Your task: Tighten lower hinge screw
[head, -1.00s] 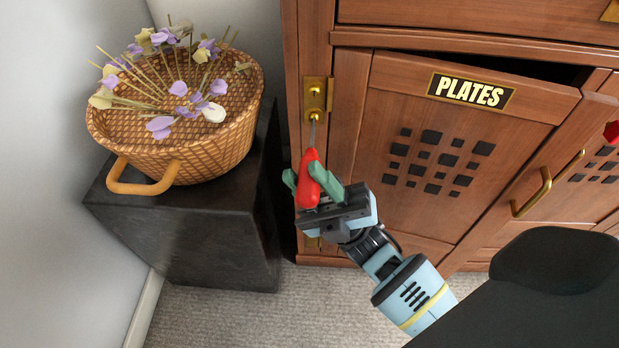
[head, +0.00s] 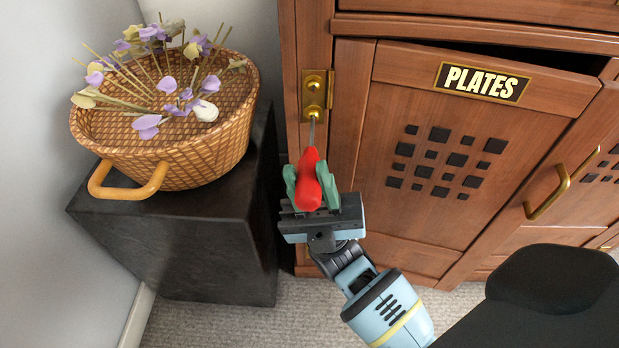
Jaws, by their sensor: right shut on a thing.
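My right gripper (head: 308,190) is shut on the red handle of a screwdriver (head: 311,172). The screwdriver points up and away, and its thin grey shaft reaches the lower part of a brass hinge (head: 316,92). The shaft's tip is at or very near the lower screw (head: 314,113); I cannot tell whether it sits in the screw's slot. The hinge joins the cabinet frame to the wooden door (head: 433,140), which hangs tilted with a dark gap along its top. My left gripper is out of view.
A "PLATES" label (head: 482,82) is on the door. A second door with a brass handle (head: 548,192) is at right. A wicker basket with flowers (head: 170,150) stands on a dark stand (head: 190,235) to the left. Grey carpet (head: 225,326) lies below.

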